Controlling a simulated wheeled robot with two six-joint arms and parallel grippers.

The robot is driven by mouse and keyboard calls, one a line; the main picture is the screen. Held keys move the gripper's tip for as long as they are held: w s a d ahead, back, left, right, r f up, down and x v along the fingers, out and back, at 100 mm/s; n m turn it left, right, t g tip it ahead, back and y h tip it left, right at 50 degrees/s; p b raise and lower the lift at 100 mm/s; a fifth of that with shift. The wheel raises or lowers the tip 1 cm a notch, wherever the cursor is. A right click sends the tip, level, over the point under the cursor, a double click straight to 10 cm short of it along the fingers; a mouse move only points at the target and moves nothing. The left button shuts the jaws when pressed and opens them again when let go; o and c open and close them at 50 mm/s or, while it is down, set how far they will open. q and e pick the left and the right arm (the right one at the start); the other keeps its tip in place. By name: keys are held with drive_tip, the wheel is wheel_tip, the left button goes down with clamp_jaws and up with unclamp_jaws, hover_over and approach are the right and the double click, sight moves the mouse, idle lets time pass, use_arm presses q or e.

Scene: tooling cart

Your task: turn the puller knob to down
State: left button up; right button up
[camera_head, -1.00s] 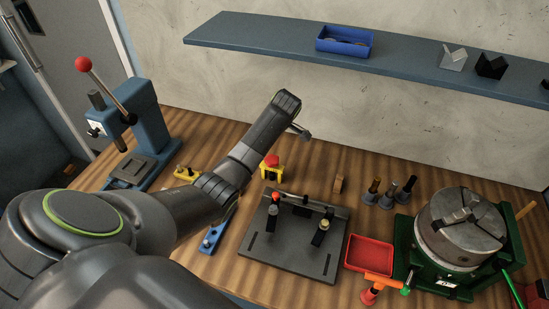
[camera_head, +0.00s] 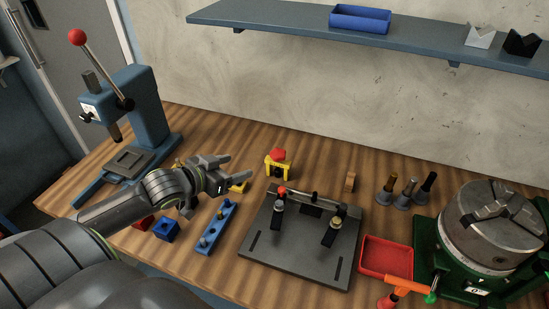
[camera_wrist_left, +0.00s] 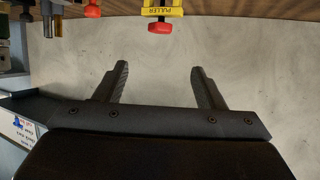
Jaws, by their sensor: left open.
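The puller (camera_head: 278,168) is a small yellow frame with a red knob (camera_head: 277,155) on top, standing on the wooden bench near the wall. In the left wrist view the yellow piece labelled PULLER (camera_wrist_left: 162,11) is upside down at the top edge, with its red knob (camera_wrist_left: 160,27) beneath it. My left gripper (camera_head: 241,165) is open and empty, just left of the puller and apart from it. In the left wrist view its spread fingers (camera_wrist_left: 160,70) have only wall between them. I cannot tell the knob's setting. My right gripper is out of view.
A black fixture plate (camera_head: 255,245) with two clamps lies in front of the puller. A blue bar (camera_head: 208,238) and blue block (camera_head: 167,229) lie near my arm. The blue press (camera_head: 146,110) stands left. A red tray (camera_head: 387,259) and green-based chuck (camera_head: 492,228) are right.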

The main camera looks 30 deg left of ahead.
sight(277, 153)
use_arm(q)
drive_tip(key=x, duration=1.7)
drive_tip(key=shift+w+f, duration=0.15)
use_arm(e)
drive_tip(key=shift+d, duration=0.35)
use_arm(q)
drive_tip(key=shift+c, duration=0.4)
drive_tip(key=c, duration=0.9)
drive_tip(key=shift+y+p, duration=0.3)
drive_tip(key=shift+p, duration=0.65)
drive_tip(key=shift+n, duration=0.4)
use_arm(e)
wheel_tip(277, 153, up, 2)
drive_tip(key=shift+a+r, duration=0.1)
use_arm(q)
drive_tip(key=o, duration=1)
